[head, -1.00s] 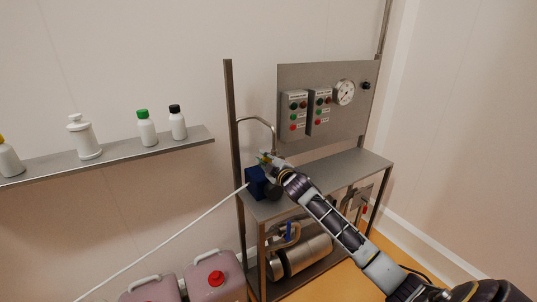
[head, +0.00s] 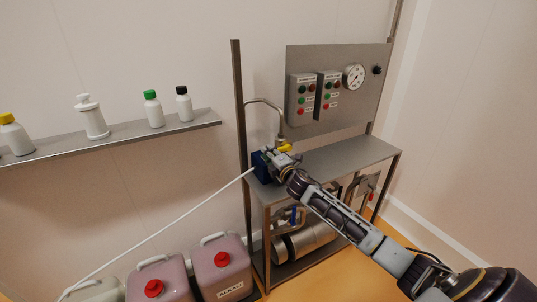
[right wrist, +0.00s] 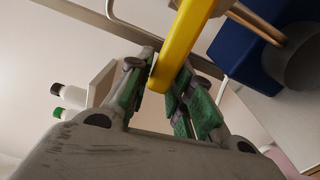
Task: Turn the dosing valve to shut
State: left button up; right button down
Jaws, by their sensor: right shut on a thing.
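The dosing valve shows as a yellow lever (head: 285,147) just below the end of the bent steel pipe (head: 264,102), above the bench's left end. My right gripper (head: 275,157) is at the lever. In the right wrist view the lever is a long yellow bar (right wrist: 184,42), and my right gripper (right wrist: 160,82) is shut on its lower end, with green-padded fingers on either side. The valve body is mostly hidden in both views. My left gripper is not in view.
A blue box (head: 260,168) with a white hose (head: 160,229) sits left of my gripper. Behind the steel bench (head: 350,155) stands a panel (head: 340,105) with two button boxes and a gauge. A shelf (head: 130,140) with bottles is at left; pink canisters (head: 222,266) stand below.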

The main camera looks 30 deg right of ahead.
jog(key=shift+s+a+f, duration=0.1)
jog(key=shift+s+f, duration=0.05)
jog(key=shift+f, duration=0.85)
jog(key=c, duration=1.3)
grip_release()
jog(key=shift+r, duration=0.1)
jog(key=shift+r, duration=0.15)
jog(key=shift+s, duration=0.1)
jog(key=shift+s+r, duration=0.1)
jog(key=shift+s, duration=5.7)
